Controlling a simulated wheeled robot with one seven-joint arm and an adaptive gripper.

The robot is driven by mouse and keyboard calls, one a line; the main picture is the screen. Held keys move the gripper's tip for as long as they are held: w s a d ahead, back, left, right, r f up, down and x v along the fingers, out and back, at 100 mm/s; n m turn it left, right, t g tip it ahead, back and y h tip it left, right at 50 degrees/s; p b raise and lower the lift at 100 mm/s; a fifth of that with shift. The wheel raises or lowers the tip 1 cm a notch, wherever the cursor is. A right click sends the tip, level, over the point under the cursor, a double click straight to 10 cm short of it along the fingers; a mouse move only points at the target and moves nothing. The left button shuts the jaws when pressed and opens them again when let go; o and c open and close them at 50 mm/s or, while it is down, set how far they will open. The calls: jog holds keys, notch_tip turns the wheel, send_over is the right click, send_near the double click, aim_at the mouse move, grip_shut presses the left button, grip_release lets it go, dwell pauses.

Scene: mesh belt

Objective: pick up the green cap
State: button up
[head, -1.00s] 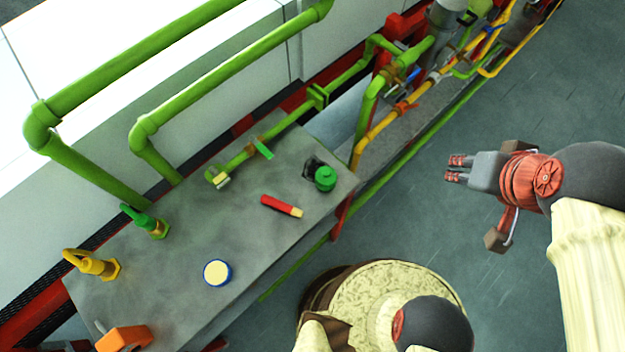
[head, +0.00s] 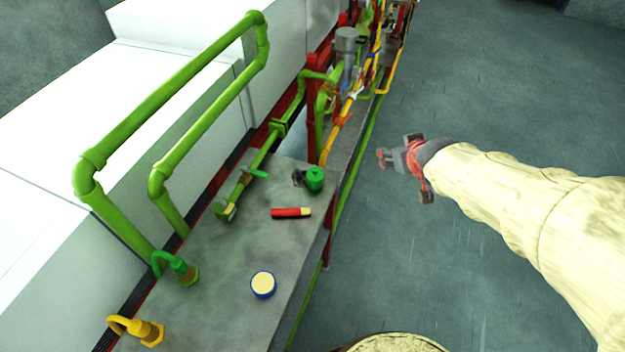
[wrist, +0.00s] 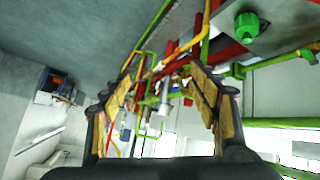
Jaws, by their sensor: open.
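The green cap (head: 315,179) stands on the grey bench top near its right edge, beside a small dark object. It also shows in the wrist view (wrist: 247,25), at the upper right. My gripper (head: 405,162) is to the right of the bench, over the floor, clear of the cap by a wide gap. In the wrist view its two fingers with yellow-brown pads (wrist: 163,92) stand wide apart with nothing between them.
Green pipes (head: 170,95) rise along the bench's left side. The floor to the right is open.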

jog(key=w+a+f+n+t+y, duration=0.1)
jog(key=w+a+f+n+y, duration=0.1)
jog(key=w+a+f, duration=0.4)
jog(key=n+y, duration=0.3)
jog(key=y, duration=0.4)
send_near(321, 181)
jog(key=x, duration=0.5)
jog(key=shift+w+d, duration=0.3)
jog(key=shift+w, duration=0.15)
jog(key=shift+a+f, duration=0.25)
jog(key=shift+a, duration=0.1)
jog(key=b+x, duration=0.1)
jog(key=x, duration=0.2)
jog(key=b+x, duration=0.1)
jog(key=x, duration=0.2)
jog(key=shift+a+r, duration=0.1)
jog(key=shift+a, duration=0.3)
jog(key=shift+w+a, duration=0.25)
jog(key=shift+w, duration=0.1)
jog(key=shift+c, duration=0.2)
jog(key=c, duration=1.1)
